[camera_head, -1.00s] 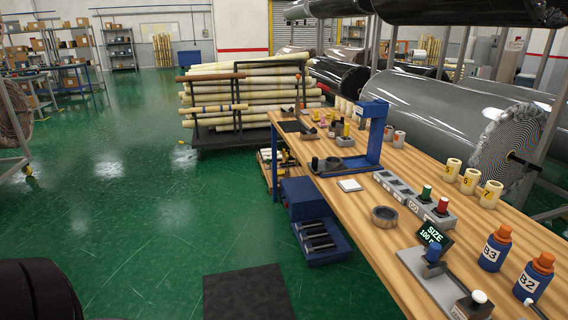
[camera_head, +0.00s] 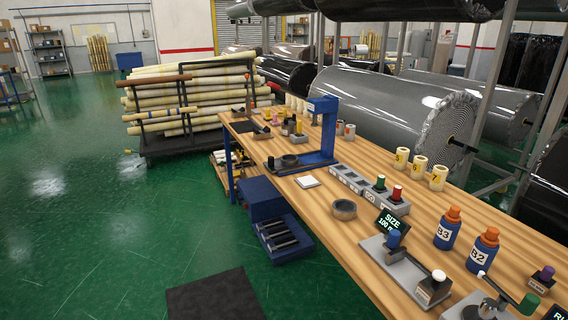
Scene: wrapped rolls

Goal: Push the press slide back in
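A blue C-shaped press (camera_head: 325,138) stands on the wooden workbench, toward its far half. A flat slide plate with a dark round piece (camera_head: 289,161) extends from its foot toward the left edge of the bench. The plate appears to stick out to the left of the press column. How far it is out is too small to tell exactly. Neither of my grippers shows in the head view.
Green floor (camera_head: 90,220) is open at left.

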